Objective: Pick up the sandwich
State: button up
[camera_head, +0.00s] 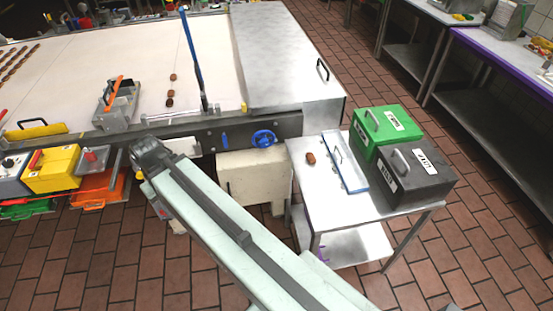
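Small brown sandwiches lie in several places. One sandwich (310,158) sits alone on the metal side table (325,208), left of a white-blue tray. A short line of sandwiches (170,94) lies on the pale conveyor belt (150,60), and rows of them (15,62) lie at its far left. My pale green arm reaches from the lower right to the conveyor's front edge. My gripper (166,211) seems to hang below the arm's far end, mostly hidden by the arm. Its fingers cannot be made out. It is apart from the side table's sandwich, well to its left.
A green box (385,130) and a black box (415,175) stand on the side table's right, beside the white-blue tray (344,160). A blue handwheel (263,138) juts from the conveyor's front. Yellow and orange machine parts (52,170) crowd the left. Tiled floor is open at right.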

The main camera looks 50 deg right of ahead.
aim_at(310, 157)
jog(key=u, duration=1.4)
jog(key=k, duration=1.7)
jog(key=z, duration=0.4)
jog(key=i, duration=1)
jog(key=u, duration=0.15)
